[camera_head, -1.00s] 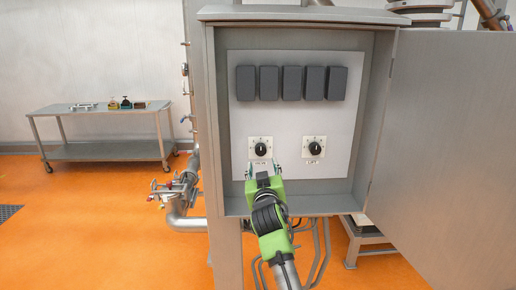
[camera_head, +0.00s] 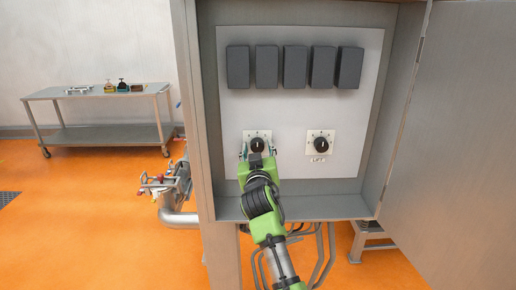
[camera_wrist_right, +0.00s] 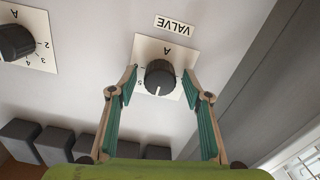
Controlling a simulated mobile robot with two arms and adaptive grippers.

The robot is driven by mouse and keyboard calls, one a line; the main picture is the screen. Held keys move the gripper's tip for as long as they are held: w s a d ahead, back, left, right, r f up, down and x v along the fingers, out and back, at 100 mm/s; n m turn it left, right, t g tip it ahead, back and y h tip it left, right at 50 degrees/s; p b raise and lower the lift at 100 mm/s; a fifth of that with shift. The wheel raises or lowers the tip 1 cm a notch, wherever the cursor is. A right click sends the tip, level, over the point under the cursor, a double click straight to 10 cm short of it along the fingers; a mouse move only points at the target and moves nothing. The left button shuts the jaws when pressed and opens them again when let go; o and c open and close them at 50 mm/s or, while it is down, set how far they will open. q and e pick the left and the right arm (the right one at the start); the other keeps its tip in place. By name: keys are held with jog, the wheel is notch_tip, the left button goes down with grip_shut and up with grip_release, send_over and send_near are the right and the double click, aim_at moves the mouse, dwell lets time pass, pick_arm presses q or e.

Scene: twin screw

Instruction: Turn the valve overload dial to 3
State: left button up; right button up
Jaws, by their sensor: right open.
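The valve dial is a round black knob (camera_head: 257,144) on a white square plate, at the left of the two dials in the head view. In the wrist view, which is upside down, the knob (camera_wrist_right: 160,77) sits below a label reading VALVE (camera_wrist_right: 174,26). Its white pointer line faces the bottom of that picture; most scale numbers are hidden or too small to read. My right gripper (camera_head: 258,153) is open, with its teal-padded fingers (camera_wrist_right: 160,84) on either side of the knob. I cannot tell whether they touch it. My left gripper is not in view.
A second black dial (camera_head: 320,145) is to the right on the same panel (camera_head: 300,112). Several dark grey blocks (camera_head: 294,67) line the panel above. The open cabinet door (camera_head: 460,130) stands at the right. A metal cart (camera_head: 100,133) is far left.

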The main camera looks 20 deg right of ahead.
jog(key=shift+s, duration=0.1)
jog(key=shift+c, duration=0.7)
jog(key=shift+r, duration=0.1)
jog(key=c, duration=1)
jog(key=shift+o, duration=0.2)
jog(key=shift+n, duration=0.7)
jog(key=n+p, duration=0.1)
jog(key=n, duration=0.2)
jog(key=shift+n+p, duration=0.75)
jog(key=shift+n, duration=1.45)
